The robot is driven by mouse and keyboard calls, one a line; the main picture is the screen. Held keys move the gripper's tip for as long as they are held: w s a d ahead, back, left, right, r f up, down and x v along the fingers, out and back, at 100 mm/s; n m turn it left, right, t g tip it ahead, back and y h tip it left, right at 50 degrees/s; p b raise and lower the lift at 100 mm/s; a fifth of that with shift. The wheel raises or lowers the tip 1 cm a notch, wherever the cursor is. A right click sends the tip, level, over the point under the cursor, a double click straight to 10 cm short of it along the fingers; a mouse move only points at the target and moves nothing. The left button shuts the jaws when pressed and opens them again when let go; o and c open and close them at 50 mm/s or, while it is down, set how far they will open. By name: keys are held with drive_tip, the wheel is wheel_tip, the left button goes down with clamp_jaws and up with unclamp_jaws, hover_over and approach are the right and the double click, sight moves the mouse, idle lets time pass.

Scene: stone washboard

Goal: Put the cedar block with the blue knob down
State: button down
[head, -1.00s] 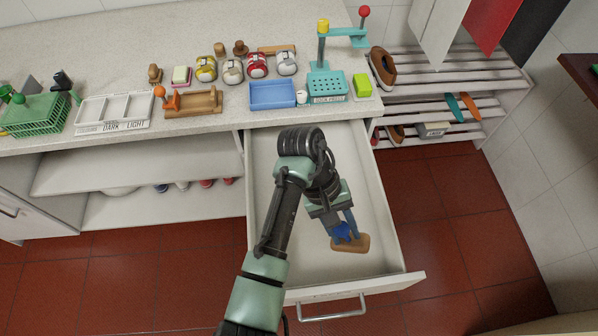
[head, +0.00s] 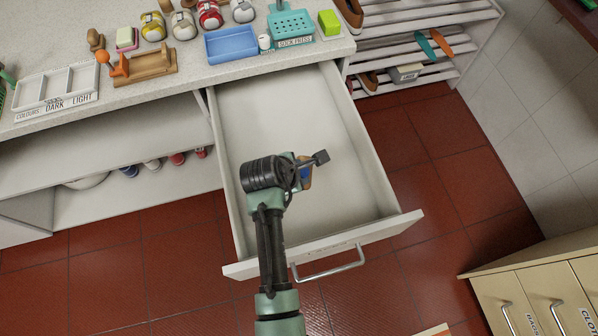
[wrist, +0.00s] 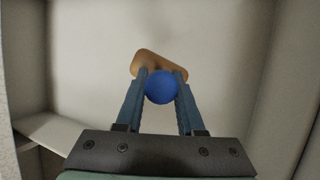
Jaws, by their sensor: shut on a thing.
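The cedar block (wrist: 150,61) is a tan wooden piece with rounded ends, seen in the wrist view beyond my fingertips. Its round blue knob (wrist: 161,87) sits between the two blue fingers of my gripper (wrist: 163,88), which is shut on it. In the head view my arm hides most of the block; a brown sliver of the cedar block (head: 307,175) shows beside my wrist, over the open drawer (head: 345,195). I cannot tell whether the block touches the drawer floor.
The drawer looks empty around the block, with walls on each side and a metal handle (head: 330,264) at the front. The counter above holds a blue tray (head: 232,44), a teal sock press (head: 292,24) and a white sorting tray (head: 57,88). A cabinet (head: 535,285) stands at lower right.

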drive_tip(key=shift+f+b, duration=0.3)
drive_tip(key=shift+f, duration=2.2)
drive_tip(key=shift+f, duration=0.1)
drive_tip(key=c, duration=0.5)
unclamp_jaws()
